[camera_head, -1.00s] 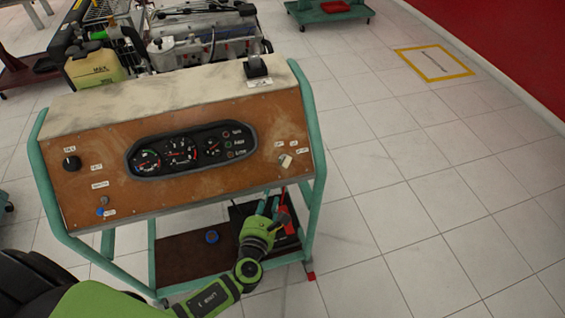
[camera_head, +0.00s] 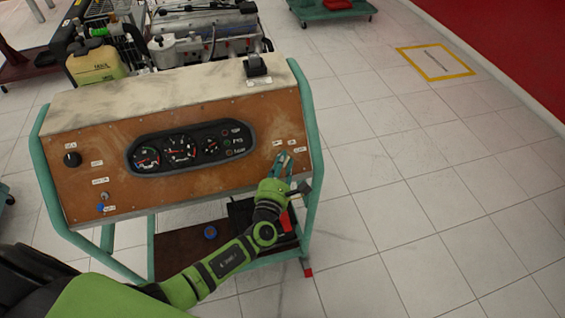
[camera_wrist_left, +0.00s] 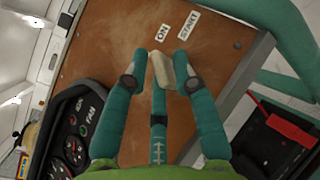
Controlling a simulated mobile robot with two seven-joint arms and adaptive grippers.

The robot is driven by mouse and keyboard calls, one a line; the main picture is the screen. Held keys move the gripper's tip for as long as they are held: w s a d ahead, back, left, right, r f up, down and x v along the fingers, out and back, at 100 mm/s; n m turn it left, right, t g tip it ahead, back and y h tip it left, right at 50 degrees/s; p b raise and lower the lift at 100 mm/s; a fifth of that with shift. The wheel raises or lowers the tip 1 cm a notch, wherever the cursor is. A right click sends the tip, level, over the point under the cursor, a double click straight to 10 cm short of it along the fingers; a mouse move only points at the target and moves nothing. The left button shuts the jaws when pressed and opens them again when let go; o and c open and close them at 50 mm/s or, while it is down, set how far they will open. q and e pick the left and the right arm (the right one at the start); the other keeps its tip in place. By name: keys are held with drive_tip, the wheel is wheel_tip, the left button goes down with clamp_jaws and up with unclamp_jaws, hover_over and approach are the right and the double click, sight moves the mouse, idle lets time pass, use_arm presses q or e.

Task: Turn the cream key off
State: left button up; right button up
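The cream key (camera_wrist_left: 163,72) is on the brown front panel, near the ON and START labels. In the left wrist view it stands out from the panel between my two teal fingertips. My left gripper (camera_wrist_left: 160,58) is open around it; the fingertips are apart, and I cannot tell whether either touches the key. In the head view my left gripper (camera_head: 283,160) is at the right end of the panel and largely hides the key. My right gripper is not in view.
The dashboard panel (camera_head: 200,185) has a gauge cluster (camera_head: 190,148), a black knob (camera_head: 72,159) and a blue button (camera_head: 100,208) at left. Teal frame tubes (camera_head: 305,125) edge the console. A shelf (camera_head: 180,258) is below.

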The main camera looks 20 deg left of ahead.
use_arm(q)
clamp_jaws()
drive_tip(key=shift+f+n+y+b, duration=0.2)
drive_tip(key=shift+n+y+b, duration=0.1)
drive_tip(key=shift+n+b, duration=0.3)
drive_tip(key=n+y+b, duration=0.4)
drive_tip(key=n+b, duration=0.1)
drive_tip(key=n+y+b, duration=0.2)
drive_tip(key=b, duration=0.1)
drive_tip(key=shift+d+f+n+g+y, duration=0.25)
drive_tip(key=shift+d+n+g+y, duration=0.05)
drive_tip(key=shift+n+g, duration=0.1)
drive_tip(key=shift+r+n+g+y+b, duration=0.2)
drive_tip(key=shift+n+g+y+b, duration=0.4)
drive_tip(key=shift+n+y+b, duration=0.75)
